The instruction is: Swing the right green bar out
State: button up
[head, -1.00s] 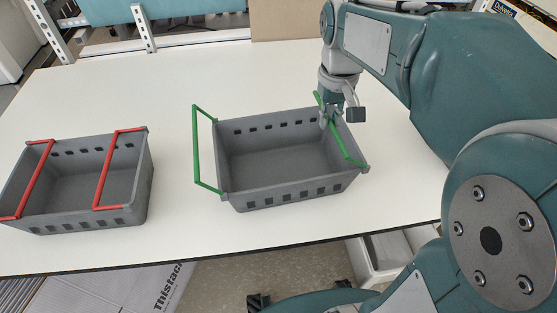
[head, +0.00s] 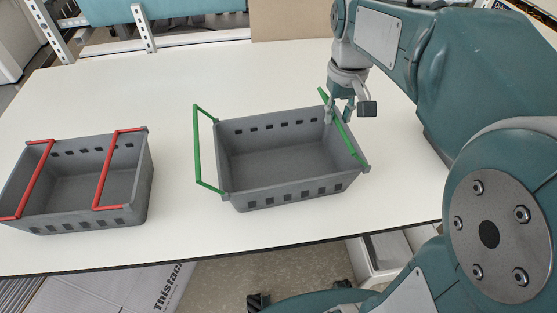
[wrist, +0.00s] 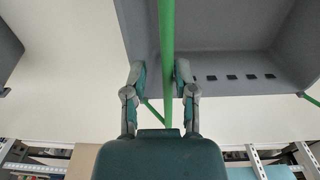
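A grey crate (head: 285,200) stands on the white table with two green bars. The right green bar (head: 349,141) runs along the crate's right end, close to the rim. The left green bar (head: 196,150) stands out beyond the left wall. My gripper (head: 340,115) is at the far part of the right bar. In the wrist view, the right bar (wrist: 167,35) passes between the fingers of my gripper (wrist: 160,72). The fingers are apart, with a clear gap at the left finger; the right finger is very close to the bar, and contact is unclear.
A second grey crate (head: 80,222) with red bars (head: 118,170) lying inward stands at the left. The white table (head: 120,95) is clear behind the crates and right of the green-barred crate. The table's front edge is close to both crates.

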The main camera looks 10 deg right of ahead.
jog(key=shift+d+r, duration=0.15)
jog(key=shift+d, duration=0.1)
jog(key=shift+w+d+r, duration=0.1)
jog(key=shift+d+r, duration=0.05)
jog(key=shift+d, duration=0.45)
jog(key=shift+w+d+r, duration=0.1)
jog(key=shift+d+r, duration=0.05)
jog(key=shift+d, duration=1.75)
notch_tip(320, 180, up, 8)
jog(key=a, duration=0.1)
dwell(0.7)
dwell(0.3)
